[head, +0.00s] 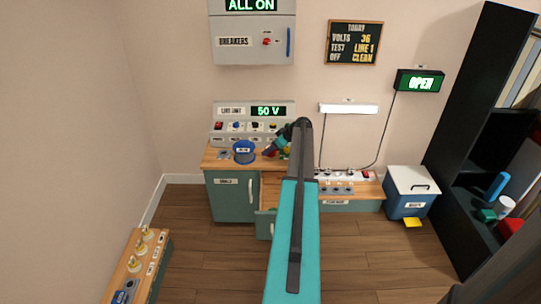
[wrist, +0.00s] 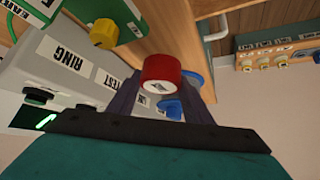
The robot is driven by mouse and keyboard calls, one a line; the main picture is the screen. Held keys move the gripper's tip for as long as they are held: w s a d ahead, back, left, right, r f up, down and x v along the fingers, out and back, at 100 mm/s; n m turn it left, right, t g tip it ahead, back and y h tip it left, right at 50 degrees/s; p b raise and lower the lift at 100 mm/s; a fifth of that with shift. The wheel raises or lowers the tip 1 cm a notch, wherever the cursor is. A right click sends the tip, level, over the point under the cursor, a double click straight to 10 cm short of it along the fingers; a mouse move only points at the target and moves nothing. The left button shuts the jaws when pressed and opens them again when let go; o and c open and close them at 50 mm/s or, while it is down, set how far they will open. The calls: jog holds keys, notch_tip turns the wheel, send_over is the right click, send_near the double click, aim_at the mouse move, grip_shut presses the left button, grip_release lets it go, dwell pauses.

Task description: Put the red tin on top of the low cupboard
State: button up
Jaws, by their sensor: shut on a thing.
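The red tin (wrist: 160,73) has a pale label on its side and sits between the jaws of my gripper (wrist: 160,88) in the wrist view. My gripper is shut on it. In the head view my gripper (head: 282,146) is partly hidden by my arm, over the right part of a green cupboard's top; a small red patch (head: 269,153) shows at its tip. The green cupboard (head: 228,203) has a wooden top and a labelled door; I take it for the low cupboard. I cannot tell whether the tin touches the top.
A blue tub (head: 243,154) stands on the cupboard top. The grey console with the 50 V display (head: 268,111) stands behind. A lower bench with sockets (head: 345,189) and a white-lidded bin (head: 409,190) are to the right. Another low unit (head: 150,268) stands front left.

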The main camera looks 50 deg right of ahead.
aim_at(271, 154)
jog(key=shift+f, duration=1.75)
jog(key=shift+f, duration=0.15)
jog(key=o, duration=1.1)
jog(key=shift+s+r, duration=0.1)
jog(key=shift+r, duration=0.2)
jog(key=v, duration=1.1)
jog(key=shift+s+r, duration=0.25)
jog(key=shift+s, duration=0.05)
